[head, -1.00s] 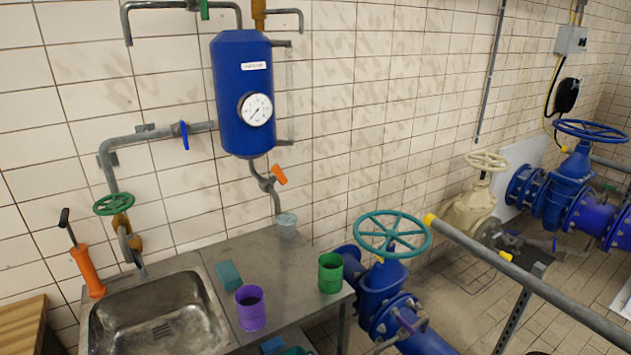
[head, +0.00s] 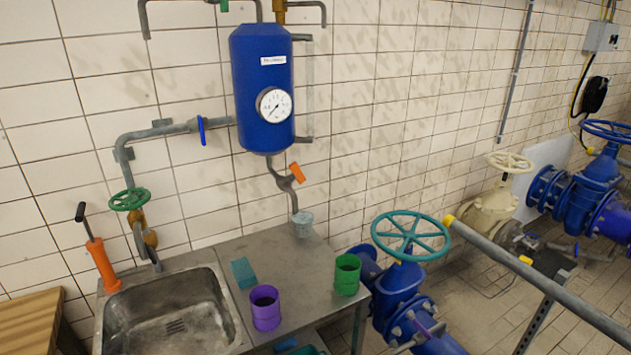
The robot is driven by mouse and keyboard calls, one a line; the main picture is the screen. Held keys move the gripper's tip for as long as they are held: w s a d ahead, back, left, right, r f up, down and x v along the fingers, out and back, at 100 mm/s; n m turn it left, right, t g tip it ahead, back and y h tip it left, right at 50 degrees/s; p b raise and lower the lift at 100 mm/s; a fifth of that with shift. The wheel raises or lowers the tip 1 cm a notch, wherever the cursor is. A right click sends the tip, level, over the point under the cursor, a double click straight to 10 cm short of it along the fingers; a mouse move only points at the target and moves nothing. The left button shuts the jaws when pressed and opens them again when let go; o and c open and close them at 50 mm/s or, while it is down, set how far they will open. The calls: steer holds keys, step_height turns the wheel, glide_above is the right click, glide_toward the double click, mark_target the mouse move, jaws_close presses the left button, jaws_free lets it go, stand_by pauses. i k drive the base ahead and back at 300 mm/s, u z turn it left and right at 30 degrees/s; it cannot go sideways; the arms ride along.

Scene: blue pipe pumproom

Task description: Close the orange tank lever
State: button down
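The orange tank lever (head: 296,172) sits on the grey outlet pipe under the blue tank (head: 262,90). It is tilted, slanting from upper left to lower right beside the pipe. The tank hangs on the tiled wall and has a round white gauge. Below the lever, the pipe runs down to a small translucent cup (head: 303,222) on the metal counter. My gripper is not in view.
The metal counter (head: 290,262) holds a purple cup (head: 265,308), a green cup (head: 347,275) and a teal sponge (head: 243,273). A sink (head: 165,312) is at left. Blue pipework with a teal handwheel (head: 410,235) and a grey rail (head: 540,278) stand at right.

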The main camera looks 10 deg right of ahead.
mark_target(297, 174)
steer(key=z, duration=0.05)
steer(key=k, duration=0.35)
steer(key=u, duration=4.25)
steer(key=i, duration=0.15)
steer(key=z, duration=2.5)
